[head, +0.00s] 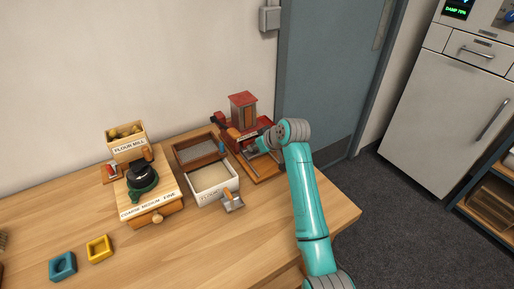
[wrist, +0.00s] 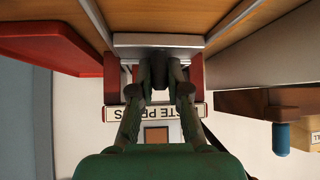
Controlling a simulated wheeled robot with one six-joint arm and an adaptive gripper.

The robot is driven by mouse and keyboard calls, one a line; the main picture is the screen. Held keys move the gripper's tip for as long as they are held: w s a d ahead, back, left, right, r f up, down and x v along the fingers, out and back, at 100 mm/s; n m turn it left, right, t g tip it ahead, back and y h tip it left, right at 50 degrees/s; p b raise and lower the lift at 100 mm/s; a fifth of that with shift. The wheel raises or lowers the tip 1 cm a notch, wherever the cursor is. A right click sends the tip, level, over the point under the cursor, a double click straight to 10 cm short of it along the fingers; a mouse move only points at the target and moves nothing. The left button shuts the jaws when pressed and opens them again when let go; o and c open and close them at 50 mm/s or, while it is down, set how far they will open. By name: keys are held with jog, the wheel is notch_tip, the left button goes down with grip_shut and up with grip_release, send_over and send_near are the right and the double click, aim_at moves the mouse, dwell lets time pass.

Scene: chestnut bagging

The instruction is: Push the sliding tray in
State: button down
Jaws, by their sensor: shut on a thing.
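The red paste press (head: 243,110) stands on a wooden base at the back right of the table. In the wrist view its label board (wrist: 196,110) shows upside down. The sliding tray (wrist: 128,40), a pale grey metal piece, shows at the top middle of the wrist view, between the press's red posts. My gripper (wrist: 160,90) is shut on a dark handle (wrist: 159,66) at the tray's front. In the head view my gripper (head: 254,149) is low at the press's front. My wrist hides most of the tray there, so how far out it sits cannot be told.
Left of the press are a mesh-topped box (head: 200,150) and a white flour bin (head: 213,187) with a scoop (head: 232,201). A flour mill (head: 142,186) stands farther left. The table's front middle is clear.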

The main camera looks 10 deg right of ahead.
jog(key=c, duration=1.1)
grip_release()
jog(key=shift+w, duration=0.15)
jog(key=shift+c, duration=0.2)
jog(key=shift+r, duration=0.1)
jog(key=v, duration=1.1)
jog(key=shift+s+r, duration=0.25)
jog(key=shift+s, duration=0.1)
jog(key=shift+d, duration=0.1)
